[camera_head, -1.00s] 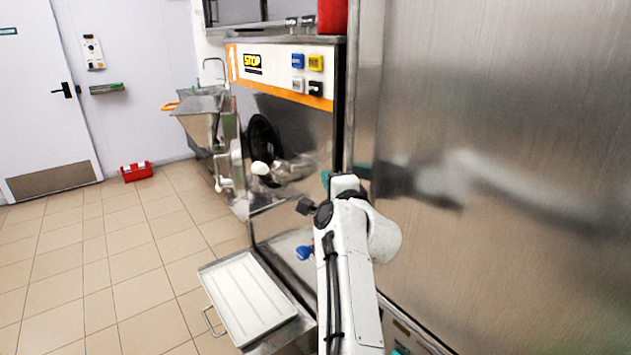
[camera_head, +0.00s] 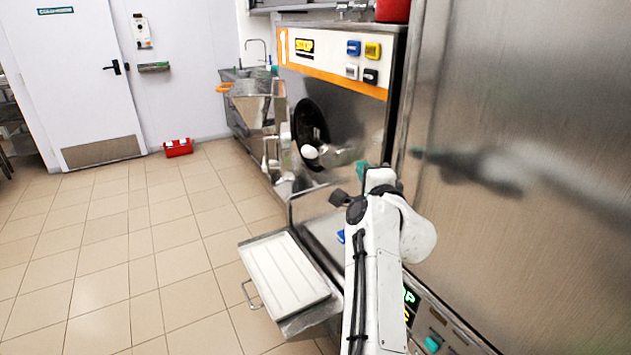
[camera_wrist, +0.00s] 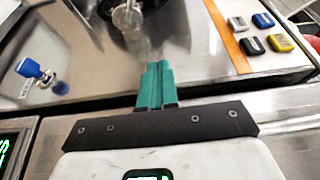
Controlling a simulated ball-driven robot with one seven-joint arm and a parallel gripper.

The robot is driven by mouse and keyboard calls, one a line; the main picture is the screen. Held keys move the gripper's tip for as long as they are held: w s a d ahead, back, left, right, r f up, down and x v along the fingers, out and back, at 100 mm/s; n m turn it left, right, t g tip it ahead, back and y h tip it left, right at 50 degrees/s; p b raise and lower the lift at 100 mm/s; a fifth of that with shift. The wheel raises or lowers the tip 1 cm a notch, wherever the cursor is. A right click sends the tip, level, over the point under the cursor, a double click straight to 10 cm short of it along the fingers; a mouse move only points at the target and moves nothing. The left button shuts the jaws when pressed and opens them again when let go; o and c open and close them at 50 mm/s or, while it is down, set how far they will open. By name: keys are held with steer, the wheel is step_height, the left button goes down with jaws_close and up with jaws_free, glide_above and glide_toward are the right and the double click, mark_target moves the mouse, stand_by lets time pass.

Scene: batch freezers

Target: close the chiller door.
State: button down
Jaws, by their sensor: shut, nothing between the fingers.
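The chiller door looks to be the large brushed-steel panel (camera_head: 540,110) on the right of the head view, with my arm's blurred reflection in it. From this angle I cannot tell how far it stands open. My gripper shows in the wrist view with teal fingers (camera_wrist: 155,88) pressed together and empty. In the head view the gripper (camera_head: 362,172) is mostly hidden behind my white arm, near the left edge of the steel panel. I cannot tell whether it touches the panel.
A batch freezer (camera_head: 335,110) with an orange-edged button strip stands left of the panel. A white tray (camera_head: 285,275) juts out low in front. A red toolbox (camera_head: 178,148) sits by the far wall. The tiled floor (camera_head: 130,250) at left is clear.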

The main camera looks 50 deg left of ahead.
steer(key=s+a, duration=0.2)
steer(key=s, duration=0.7)
steer(key=shift+a+f, duration=0.2)
steer(key=shift+a, duration=0.05)
steer(key=shift+s, duration=0.1)
